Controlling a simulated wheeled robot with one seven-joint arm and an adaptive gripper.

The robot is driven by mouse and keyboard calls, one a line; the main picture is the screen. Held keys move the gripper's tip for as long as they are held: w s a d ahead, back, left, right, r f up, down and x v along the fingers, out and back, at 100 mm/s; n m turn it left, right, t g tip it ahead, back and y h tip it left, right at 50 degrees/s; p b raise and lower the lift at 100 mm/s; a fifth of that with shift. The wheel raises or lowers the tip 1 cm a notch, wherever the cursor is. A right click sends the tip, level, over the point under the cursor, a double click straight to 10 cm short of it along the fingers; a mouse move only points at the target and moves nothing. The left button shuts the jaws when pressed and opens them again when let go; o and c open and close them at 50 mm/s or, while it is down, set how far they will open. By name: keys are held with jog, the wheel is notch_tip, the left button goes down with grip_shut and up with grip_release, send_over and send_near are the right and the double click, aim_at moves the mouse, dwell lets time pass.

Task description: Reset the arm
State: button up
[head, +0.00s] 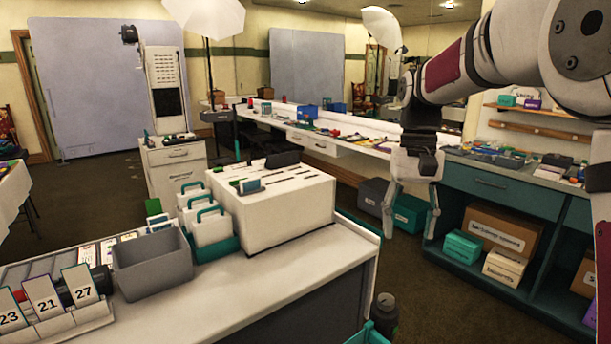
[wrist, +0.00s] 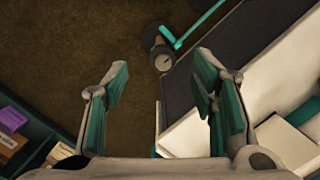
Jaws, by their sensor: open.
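My gripper (head: 411,212) hangs at the end of my arm, right of the near counter in the head view. Its fingers point down and are spread apart with nothing between them. In the wrist view the open gripper (wrist: 160,95) shows its two teal-padded fingers. Below them are the dark carpet and part of the near counter. No object is held.
The near white counter (head: 310,262) carries a grey bin (head: 150,264), a white slotted box (head: 275,210) and number cards (head: 48,303). A dark bottle (head: 384,316) stands beside it. A teal cabinet (head: 515,197) with boxes stands at right. Carpet lies between.

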jog(key=s+r+n+t+p, duration=0.1)
jog(key=s+r+t, duration=0.15)
jog(key=s, duration=0.55)
jog(key=s+r+t+p, duration=0.1)
jog(key=s+r, duration=0.2)
jog(key=s, duration=0.6)
jog(key=s+f+t+p, duration=0.1)
jog(key=s+f+t, duration=0.2)
jog(key=s, duration=0.9)
jog(key=shift+a+f+n+h, duration=0.15)
jog(key=shift+f+n+h, duration=0.15)
jog(key=shift+n, duration=0.1)
